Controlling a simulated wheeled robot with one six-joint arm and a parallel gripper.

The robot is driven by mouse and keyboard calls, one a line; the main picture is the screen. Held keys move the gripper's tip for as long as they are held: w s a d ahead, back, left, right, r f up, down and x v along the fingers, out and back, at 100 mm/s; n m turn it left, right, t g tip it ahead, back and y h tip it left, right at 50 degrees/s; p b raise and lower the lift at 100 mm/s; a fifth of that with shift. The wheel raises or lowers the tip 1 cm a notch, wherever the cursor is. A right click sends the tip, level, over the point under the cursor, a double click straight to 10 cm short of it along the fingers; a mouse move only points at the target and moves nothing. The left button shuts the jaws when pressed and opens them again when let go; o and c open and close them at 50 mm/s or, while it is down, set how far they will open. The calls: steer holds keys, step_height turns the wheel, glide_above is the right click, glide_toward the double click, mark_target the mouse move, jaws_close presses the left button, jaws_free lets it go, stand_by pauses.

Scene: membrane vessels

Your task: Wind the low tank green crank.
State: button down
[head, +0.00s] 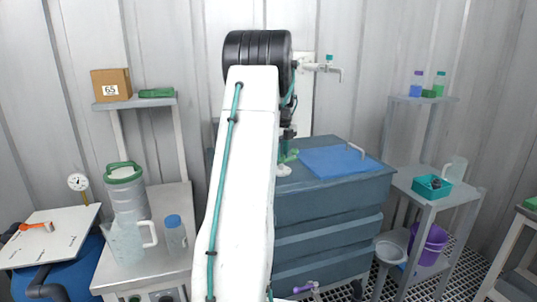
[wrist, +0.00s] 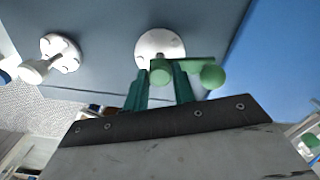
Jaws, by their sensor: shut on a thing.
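The green crank (wrist: 211,75) has a round white base plate, a short arm and a ball knob. In the wrist view it sits on the blue-grey tank (wrist: 110,22). My gripper (wrist: 160,76) has its two teal fingers on either side of the crank's hub and is shut on the crank. In the head view the crank (head: 290,157) shows small on top of the tank (head: 322,205), just right of my arm. My arm and wrist hide part of it there.
A white fitting (wrist: 60,55) stands left of the crank. A blue panel (head: 338,160) lies on the tank top. A purple-handled fitting (head: 305,287) is low in front. Shelves with a teal bin (head: 432,187) stand right; a table with jugs (head: 127,240) stands left.

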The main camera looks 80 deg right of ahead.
steer(key=shift+w+d+r, duration=0.1)
steer(key=shift+w+r, duration=0.05)
steer(key=shift+w, duration=0.05)
stand_by(0.3)
steer(key=c, duration=1.2)
jaws_free()
steer(key=shift+w, duration=0.1)
steer(key=shift+o, duration=0.3)
step_height(320, 180, up, 8)
steer(key=shift+f, duration=0.2)
